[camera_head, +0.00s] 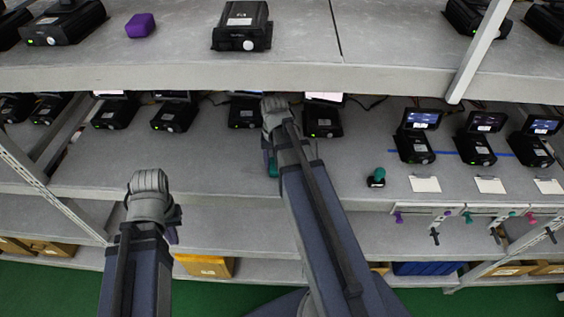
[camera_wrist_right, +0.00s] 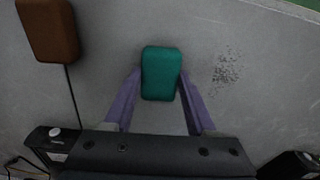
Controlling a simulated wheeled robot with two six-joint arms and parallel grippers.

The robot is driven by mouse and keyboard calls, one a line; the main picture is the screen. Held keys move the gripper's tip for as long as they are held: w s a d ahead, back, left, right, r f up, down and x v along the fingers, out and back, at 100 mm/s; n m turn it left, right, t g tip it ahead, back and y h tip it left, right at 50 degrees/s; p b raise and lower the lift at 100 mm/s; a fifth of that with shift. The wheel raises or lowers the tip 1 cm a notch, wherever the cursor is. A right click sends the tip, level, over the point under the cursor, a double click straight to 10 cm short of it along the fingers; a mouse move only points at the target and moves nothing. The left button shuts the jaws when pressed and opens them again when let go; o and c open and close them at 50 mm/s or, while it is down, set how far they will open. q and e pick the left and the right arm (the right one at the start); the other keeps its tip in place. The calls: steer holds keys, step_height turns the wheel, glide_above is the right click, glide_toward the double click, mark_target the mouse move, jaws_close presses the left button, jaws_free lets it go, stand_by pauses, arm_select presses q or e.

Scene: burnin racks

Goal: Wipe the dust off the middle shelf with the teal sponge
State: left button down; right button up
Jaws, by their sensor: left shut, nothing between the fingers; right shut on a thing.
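The teal sponge (camera_wrist_right: 161,72) is held between the purple fingers of my right gripper (camera_wrist_right: 160,84) in the right wrist view. In the head view, a sliver of the sponge (camera_head: 273,169) shows beside my right arm, over the middle shelf (camera_head: 220,165). A speckled dark dust patch (camera_wrist_right: 227,68) lies on the grey surface just right of the sponge in the wrist view. I cannot tell whether the sponge touches the shelf. My left gripper (camera_head: 172,236) is shut and empty in front of the shelf; its fingers are mostly hidden by the wrist.
A brown block (camera_wrist_right: 48,30) sits left of the sponge in the wrist view. Black devices (camera_head: 175,115) line the middle shelf's back. The upper shelf's edge (camera_head: 200,78) overhangs. The left front of the shelf is clear.

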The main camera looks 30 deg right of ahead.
mark_target(240, 169)
steer(key=shift+w+a+f, duration=0.1)
steer(key=shift+w+a, duration=0.3)
steer(key=shift+a, duration=0.25)
steer(key=shift+w+a, duration=0.55)
steer(key=shift+a, duration=0.2)
steer(key=shift+w+a, duration=0.55)
steer(key=shift+a, duration=0.2)
steer(key=shift+a, duration=0.1)
steer(key=shift+w+a, duration=0.7)
steer(key=shift+a, duration=0.3)
steer(key=shift+w+a, duration=0.15)
steer(key=shift+a, duration=0.1)
steer(key=shift+w+a, duration=0.5)
steer(key=shift+a, duration=0.2)
steer(key=shift+w+a, duration=0.35)
steer(key=shift+a, duration=0.4)
